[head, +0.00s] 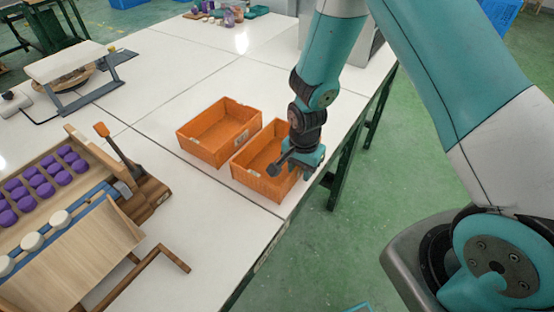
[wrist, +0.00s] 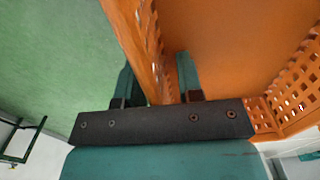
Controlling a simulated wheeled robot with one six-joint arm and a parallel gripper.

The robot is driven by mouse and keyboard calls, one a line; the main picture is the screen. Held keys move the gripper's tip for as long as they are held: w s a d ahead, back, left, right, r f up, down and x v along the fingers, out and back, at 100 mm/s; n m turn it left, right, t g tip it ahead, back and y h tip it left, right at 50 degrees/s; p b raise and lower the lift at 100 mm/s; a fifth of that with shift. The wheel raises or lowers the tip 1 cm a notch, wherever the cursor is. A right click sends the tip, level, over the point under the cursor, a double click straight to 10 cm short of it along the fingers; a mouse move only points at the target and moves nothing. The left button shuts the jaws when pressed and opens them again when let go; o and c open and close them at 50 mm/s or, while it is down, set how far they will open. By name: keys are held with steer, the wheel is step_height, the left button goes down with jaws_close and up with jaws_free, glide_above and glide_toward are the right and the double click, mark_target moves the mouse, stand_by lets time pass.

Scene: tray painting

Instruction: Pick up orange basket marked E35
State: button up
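Two open, empty-looking orange baskets stand side by side on the white table: a left basket (head: 213,153) and a right basket (head: 262,182). Each bears a small pale label, too small to read, so I cannot tell which is E35. My gripper (head: 294,170) is at the right wall of the right basket. In the wrist view my gripper (wrist: 161,85) has one finger outside and one finger inside the orange perforated wall (wrist: 146,40). The fingers are apart, with the wall between them. Part of the basket's right side is hidden by my gripper.
A wooden rack with purple and white pieces (head: 45,185) stands at the left. A white stand (head: 68,62) is further back. Small bottles (head: 225,14) are at the far end. The table's right edge is close beside the right basket.

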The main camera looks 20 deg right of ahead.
jaws_close()
steer(key=shift+r, duration=0.15)
